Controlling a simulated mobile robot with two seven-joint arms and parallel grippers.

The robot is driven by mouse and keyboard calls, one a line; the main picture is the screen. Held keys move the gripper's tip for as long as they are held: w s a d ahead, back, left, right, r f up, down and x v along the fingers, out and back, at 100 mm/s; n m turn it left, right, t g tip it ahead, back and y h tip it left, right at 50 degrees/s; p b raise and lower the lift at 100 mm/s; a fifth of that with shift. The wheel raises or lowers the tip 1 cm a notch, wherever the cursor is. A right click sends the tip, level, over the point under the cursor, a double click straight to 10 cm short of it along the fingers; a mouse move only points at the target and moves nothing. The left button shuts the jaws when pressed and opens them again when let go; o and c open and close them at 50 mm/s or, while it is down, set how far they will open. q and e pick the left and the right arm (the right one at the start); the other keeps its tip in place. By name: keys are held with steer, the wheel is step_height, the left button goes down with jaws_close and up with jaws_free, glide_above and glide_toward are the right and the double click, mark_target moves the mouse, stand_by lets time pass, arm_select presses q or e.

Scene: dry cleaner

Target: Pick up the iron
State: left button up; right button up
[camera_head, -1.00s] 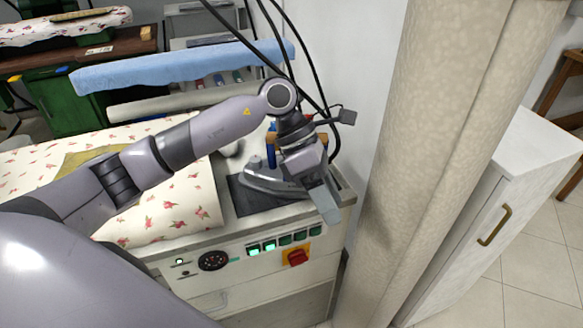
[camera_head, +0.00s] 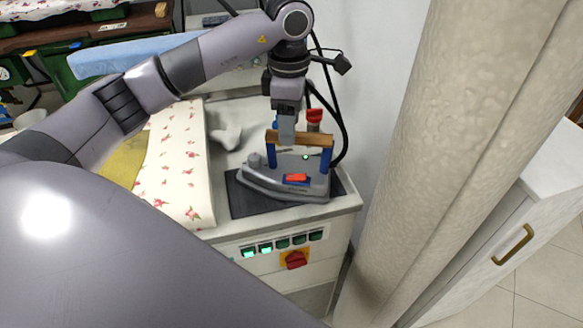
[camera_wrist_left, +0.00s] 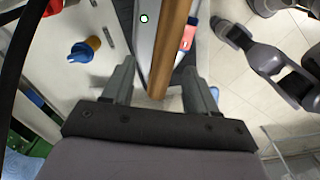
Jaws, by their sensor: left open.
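The iron (camera_head: 300,182) is grey with blue posts and a brown wooden handle (camera_head: 313,138). It rests on a dark pad (camera_head: 243,203) at the right end of the work table. My left gripper (camera_head: 287,142) points down at the handle, and its fingers partly hide the handle in the head view. In the left wrist view, the brown handle (camera_wrist_left: 170,45) runs between the two spread fingers of my left gripper (camera_wrist_left: 160,72), with gaps beside it. The iron's grey body (camera_wrist_left: 146,30) shows beside the handle. My right gripper is out of view.
A floral padded board (camera_head: 178,170) lies left of the iron. A red-topped object (camera_head: 314,116) stands behind the handle, and black cables hang close by. A control panel with a red switch (camera_head: 294,260) is below.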

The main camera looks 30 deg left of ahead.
arm_select(q)
step_height(320, 180, down, 5)
steer(key=shift+s+p, duration=0.15)
steer(key=shift+p, duration=0.3)
jaws_close()
steer(key=shift+r, duration=0.1)
stand_by(1.0)
steer(key=shift+r, duration=0.3)
steer(key=shift+w+f, duration=0.1)
steer(key=shift+w, duration=0.1)
